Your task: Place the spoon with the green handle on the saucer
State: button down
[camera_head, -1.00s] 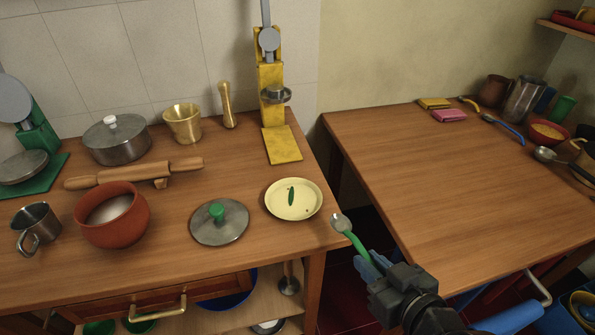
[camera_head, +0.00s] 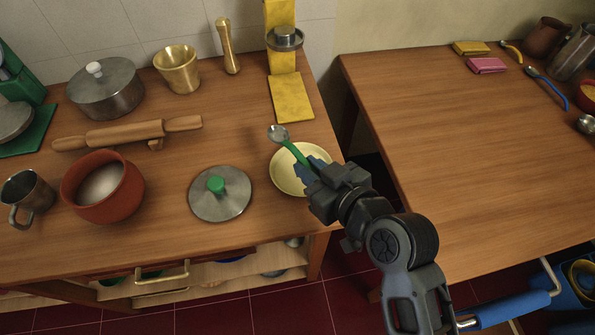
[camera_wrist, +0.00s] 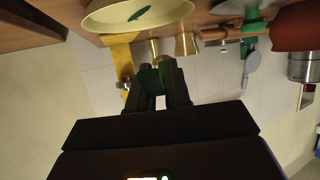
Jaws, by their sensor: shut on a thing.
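The spoon with the green handle (camera_head: 296,152) is held by my gripper (camera_head: 312,170), which is shut on its handle. The spoon's metal bowl points up and left, over the saucer's far side in the head view. The pale yellow saucer (camera_head: 281,179) sits near the right edge of the left counter, partly hidden by the gripper and spoon. The saucer (camera_wrist: 100,22) also shows in the wrist view, with a green leaf-shaped mark on it. In that view my gripper (camera_wrist: 160,88) is apart from the saucer.
A lid with a green knob (camera_head: 220,196) lies left of the saucer. A yellow stand (camera_head: 289,98) is behind it. A red-brown pot (camera_head: 108,205) and a rolling pin (camera_head: 125,133) are further left. A gap separates the right table (camera_head: 470,150), whose middle is clear.

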aim_at(298, 186)
jog(key=shift+w+a+f, duration=0.4)
jog(key=shift+a+f, duration=0.05)
jog(key=shift+a, duration=0.2)
jog(key=shift+w+a+f, duration=0.4)
jog(key=shift+a, duration=0.2)
jog(key=shift+f, duration=2.15)
jog(key=c, duration=1.1)
grip_release()
jog(key=shift+s+r, duration=0.1)
jog(key=b+v, duration=0.1)
jog(key=v, duration=1)
jog(key=shift+s+d+r+b, duration=0.15)
jog(key=shift+s+d+b, duration=0.1)
jog(key=shift+b, duration=0.1)
